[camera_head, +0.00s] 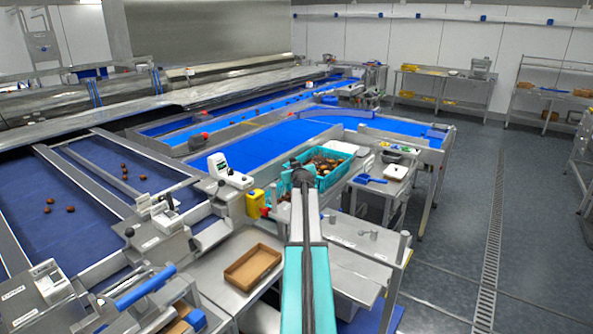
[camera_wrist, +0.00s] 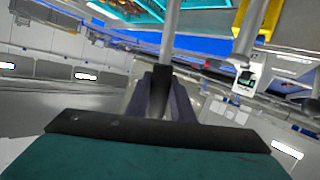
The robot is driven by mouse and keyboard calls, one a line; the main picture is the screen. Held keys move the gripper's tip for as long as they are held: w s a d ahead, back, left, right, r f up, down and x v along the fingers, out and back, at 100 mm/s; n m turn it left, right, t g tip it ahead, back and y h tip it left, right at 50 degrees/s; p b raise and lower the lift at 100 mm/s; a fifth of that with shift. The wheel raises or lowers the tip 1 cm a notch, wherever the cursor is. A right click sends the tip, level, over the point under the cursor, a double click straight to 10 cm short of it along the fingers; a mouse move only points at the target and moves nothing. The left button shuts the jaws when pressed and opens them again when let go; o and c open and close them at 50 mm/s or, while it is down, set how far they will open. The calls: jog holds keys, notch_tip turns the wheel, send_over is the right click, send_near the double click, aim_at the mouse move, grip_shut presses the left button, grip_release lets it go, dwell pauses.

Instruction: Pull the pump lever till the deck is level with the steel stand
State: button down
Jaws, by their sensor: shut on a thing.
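My gripper (camera_head: 302,180) is at the far end of my outstretched arm in the head view, in front of a teal crate. In the wrist view my gripper (camera_wrist: 160,98) is shut around a slim grey rod, the pump lever (camera_wrist: 169,45), which runs up out of the picture. In the head view the lever's held part is hidden by my gripper. A low steel surface (camera_head: 345,228), which may be the deck, lies right of my arm. A steel stand (camera_head: 385,188) with a blue scoop is behind it. I cannot tell their exact height difference.
The teal crate (camera_head: 340,177) holds brown dates. A brown tray (camera_head: 252,264) lies on a bench left of my arm. A yellow container (camera_head: 255,203) is beside the gripper. Blue conveyors (camera_head: 275,142) fill the left and back. Open floor (camera_head: 455,235) lies right.

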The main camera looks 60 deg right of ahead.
jog(key=shift+w+a, duration=0.1)
jog(key=shift+w, duration=0.25)
jog(key=shift+w+f+n+g+y+p, duration=0.1)
jog(key=shift+w+f+n+g, duration=0.15)
jog(key=shift+w, duration=0.3)
jog(key=shift+w+f+n+g+y+p, duration=0.1)
jog(key=shift+w+f+n+g, duration=0.15)
jog(key=shift+w, duration=0.3)
jog(key=shift+w+f+n+g+y+p, duration=0.1)
jog(key=shift+w+f+n+g, duration=0.15)
jog(key=shift+w, duration=0.3)
jog(key=shift+w+f, duration=0.2)
jog(key=shift+w, duration=0.15)
